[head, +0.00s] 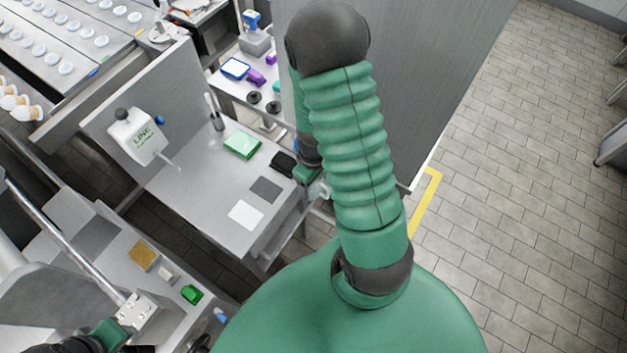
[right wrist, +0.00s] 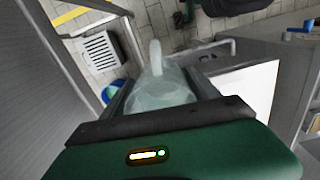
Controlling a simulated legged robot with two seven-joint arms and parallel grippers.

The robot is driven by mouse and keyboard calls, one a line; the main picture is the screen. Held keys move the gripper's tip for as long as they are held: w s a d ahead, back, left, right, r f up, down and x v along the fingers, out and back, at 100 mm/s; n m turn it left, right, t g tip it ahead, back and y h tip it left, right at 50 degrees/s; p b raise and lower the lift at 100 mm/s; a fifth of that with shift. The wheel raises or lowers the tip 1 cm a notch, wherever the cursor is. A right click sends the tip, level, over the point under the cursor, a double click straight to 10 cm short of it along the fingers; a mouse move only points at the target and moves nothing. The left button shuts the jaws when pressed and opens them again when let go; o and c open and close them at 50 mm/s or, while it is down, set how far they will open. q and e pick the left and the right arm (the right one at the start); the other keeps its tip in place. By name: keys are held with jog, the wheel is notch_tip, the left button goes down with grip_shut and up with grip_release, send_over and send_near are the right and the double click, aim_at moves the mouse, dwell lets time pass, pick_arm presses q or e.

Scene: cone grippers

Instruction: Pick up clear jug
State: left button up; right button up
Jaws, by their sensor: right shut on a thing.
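The clear jug (right wrist: 160,95) is see-through and pale, with a handle-like part pointing up in the right wrist view. It sits between the two dark fingers of my right gripper (right wrist: 160,88), which is shut on it. In the head view my right gripper (head: 312,178) is mostly hidden behind my green arm, at the right edge of the steel bench (head: 185,190). Only a small pale bit of the jug (head: 321,189) shows there. My left gripper (head: 110,337) is partly in view at the bottom left; its fingers are not clear.
A tall grey panel (head: 435,80) stands behind my right arm. Tiled floor (head: 530,200) lies open at right.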

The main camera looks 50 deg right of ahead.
jog(key=shift+d+f, duration=0.1)
jog(key=shift+d, duration=0.1)
jog(key=shift+w+a, duration=0.1)
jog(key=shift+a, duration=0.05)
dwell(0.5)
jog(key=w+a+r, duration=0.5)
jog(key=w+a, duration=0.1)
jog(key=a, duration=0.2)
jog(key=w+a+r, duration=0.5)
jog(key=w+a, duration=0.1)
jog(key=a, duration=0.2)
jog(key=shift+a, duration=0.35)
jog(key=shift+d, duration=0.15)
